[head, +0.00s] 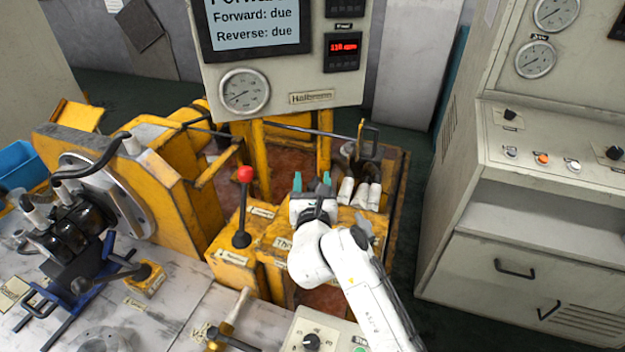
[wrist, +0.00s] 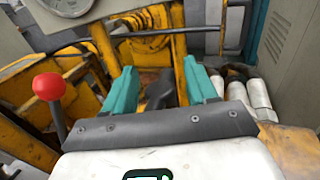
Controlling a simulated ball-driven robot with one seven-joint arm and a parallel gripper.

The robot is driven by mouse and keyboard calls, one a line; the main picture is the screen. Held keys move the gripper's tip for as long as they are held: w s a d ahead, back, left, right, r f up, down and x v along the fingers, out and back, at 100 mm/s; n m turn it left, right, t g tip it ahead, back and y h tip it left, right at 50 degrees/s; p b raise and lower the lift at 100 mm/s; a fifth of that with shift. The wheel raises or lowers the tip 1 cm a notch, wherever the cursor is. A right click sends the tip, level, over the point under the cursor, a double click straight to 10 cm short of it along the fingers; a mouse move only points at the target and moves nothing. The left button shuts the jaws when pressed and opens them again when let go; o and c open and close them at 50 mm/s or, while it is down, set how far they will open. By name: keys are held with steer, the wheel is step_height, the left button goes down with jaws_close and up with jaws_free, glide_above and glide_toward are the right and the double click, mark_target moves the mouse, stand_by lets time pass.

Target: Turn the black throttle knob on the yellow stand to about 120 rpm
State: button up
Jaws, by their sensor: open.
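My gripper (head: 312,183) is over the yellow stand (head: 262,247), its teal fingers apart. In the wrist view my gripper (wrist: 163,84) has the black throttle knob (wrist: 160,93) between its fingers, with gaps on both sides. The knob's lower part is hidden by my gripper's dark front plate. In the head view my gripper and wrist hide the knob. The red digital display (head: 344,47) on the panel seems to read about 118 rpm; the last digit is hard to make out.
A red-topped lever (head: 243,205) stands left of my gripper and also shows in the wrist view (wrist: 49,87). Whitish cylinders (head: 361,193) are close on the right. A grey control cabinet (head: 530,220) stands further right. A pressure gauge (head: 244,91) is on the panel.

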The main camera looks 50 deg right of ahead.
steer(key=shift+w+d, duration=0.1)
steer(key=shift+d, duration=0.05)
steer(key=shift+c, duration=0.2)
steer(key=c, duration=1)
steer(key=shift+r+p, duration=0.25)
steer(key=shift+p, duration=0.9)
steer(key=shift+n+t+y+p, duration=0.3)
steer(key=shift+t+p, duration=0.1)
steer(key=shift+p, duration=0.05)
steer(key=shift+f+p, duration=0.25)
steer(key=shift+p, duration=0.1)
steer(key=o, duration=1)
steer(key=shift+o, duration=0.2)
